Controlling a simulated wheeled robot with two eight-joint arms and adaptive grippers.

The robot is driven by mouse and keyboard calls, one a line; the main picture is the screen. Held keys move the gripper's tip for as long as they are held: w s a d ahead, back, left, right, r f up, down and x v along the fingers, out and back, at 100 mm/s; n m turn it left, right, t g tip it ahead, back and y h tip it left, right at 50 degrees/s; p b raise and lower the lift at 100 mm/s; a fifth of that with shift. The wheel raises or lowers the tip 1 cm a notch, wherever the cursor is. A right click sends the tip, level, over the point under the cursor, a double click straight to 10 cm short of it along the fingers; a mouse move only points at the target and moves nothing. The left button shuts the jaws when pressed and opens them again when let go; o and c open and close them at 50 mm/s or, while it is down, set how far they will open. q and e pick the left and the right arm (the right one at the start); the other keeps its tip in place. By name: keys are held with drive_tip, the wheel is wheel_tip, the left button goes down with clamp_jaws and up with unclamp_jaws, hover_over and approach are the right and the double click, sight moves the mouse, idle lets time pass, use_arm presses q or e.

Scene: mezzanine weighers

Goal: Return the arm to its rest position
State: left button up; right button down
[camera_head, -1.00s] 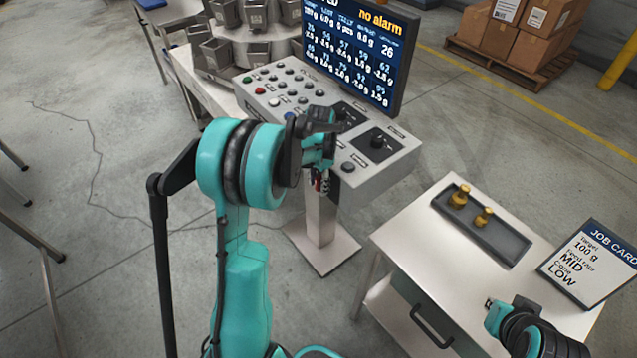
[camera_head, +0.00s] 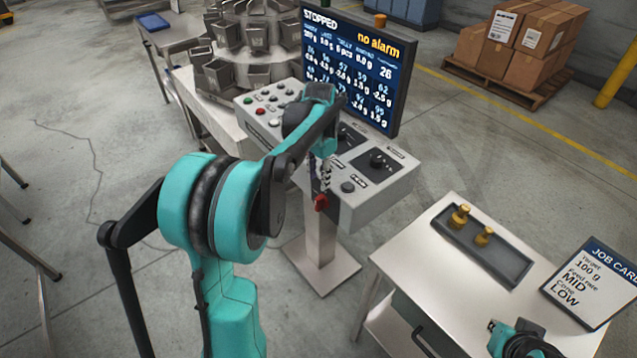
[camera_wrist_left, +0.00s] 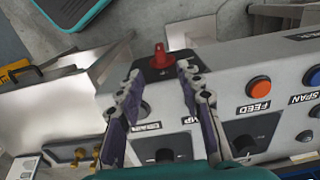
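My left arm reaches from the lower left of the head view to the control console (camera_head: 375,190). My left gripper (camera_head: 322,172) hangs at the console's near edge, small and partly hidden by its wrist. In the left wrist view the two fingers (camera_wrist_left: 160,72) stand apart with nothing between them. A red knob (camera_wrist_left: 159,57) on a dark plate lies just beyond the fingertips; it also shows below the gripper in the head view (camera_head: 321,203). I see no contact with it.
The display (camera_head: 352,70) reads STOPPED and no alarm. An orange button (camera_wrist_left: 258,86) is marked FEED. At right, a cabinet (camera_head: 400,254) bears a dark tray (camera_head: 497,259) with two brass weights and a job card (camera_head: 590,284).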

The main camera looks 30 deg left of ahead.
idle(0.4)
use_arm(q)
drive_tip(key=s+d+r+n+t, duration=0.2)
drive_tip(key=s+d+r+t, duration=0.15)
drive_tip(key=s+d, duration=0.5)
drive_tip(key=s+d+f+n+t, duration=0.2)
drive_tip(key=s+d, duration=0.4)
drive_tip(key=s, duration=0.5)
drive_tip(key=shift+f+n+t, duration=0.3)
drive_tip(key=shift+t, duration=0.55)
drive_tip(key=shift+d, duration=0.1)
